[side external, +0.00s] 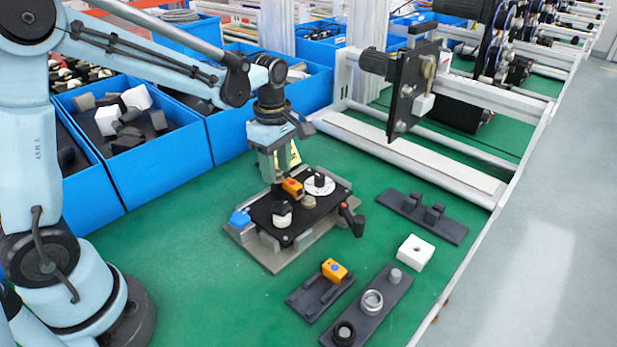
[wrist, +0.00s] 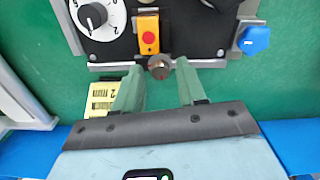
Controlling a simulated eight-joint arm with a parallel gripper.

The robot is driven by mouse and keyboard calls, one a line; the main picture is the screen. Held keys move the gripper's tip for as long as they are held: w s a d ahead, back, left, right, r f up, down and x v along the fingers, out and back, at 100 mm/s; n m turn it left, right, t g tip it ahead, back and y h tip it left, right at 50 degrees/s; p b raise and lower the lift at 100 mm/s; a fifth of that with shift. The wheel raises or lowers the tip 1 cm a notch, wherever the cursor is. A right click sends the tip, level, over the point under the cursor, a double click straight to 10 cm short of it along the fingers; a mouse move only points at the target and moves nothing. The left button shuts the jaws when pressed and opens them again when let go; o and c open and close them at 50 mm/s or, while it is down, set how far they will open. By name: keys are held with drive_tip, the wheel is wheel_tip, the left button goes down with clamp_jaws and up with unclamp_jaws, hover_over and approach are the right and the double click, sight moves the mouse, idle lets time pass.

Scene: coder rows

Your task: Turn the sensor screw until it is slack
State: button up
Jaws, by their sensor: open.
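The sensor is an orange block with a red round spot (wrist: 149,36) on the black fixture plate, and it also shows in the side external view (side external: 292,187). A small round dark-metal screw (wrist: 160,67) sits at the plate edge just below the sensor in the wrist view. My gripper (wrist: 159,74) is open, with its two green fingers on either side of the screw and visible gaps to both. In the side external view my gripper (side external: 279,178) points down over the plate beside the sensor. The screw is hidden or too small to make out there.
The plate carries a white dial (side external: 327,190), a blue knob (side external: 240,218) and a black handle (side external: 353,218). A second orange block (side external: 334,270), a dark strip with rings (side external: 352,318) and a white block (side external: 415,252) lie nearby. Blue bins (side external: 170,160) stand behind; green tabletop is clear at front left.

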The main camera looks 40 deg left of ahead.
drive_tip(key=m, duration=1)
drive_tip(key=m, duration=0.9)
drive_tip(key=shift+m, duration=0.4)
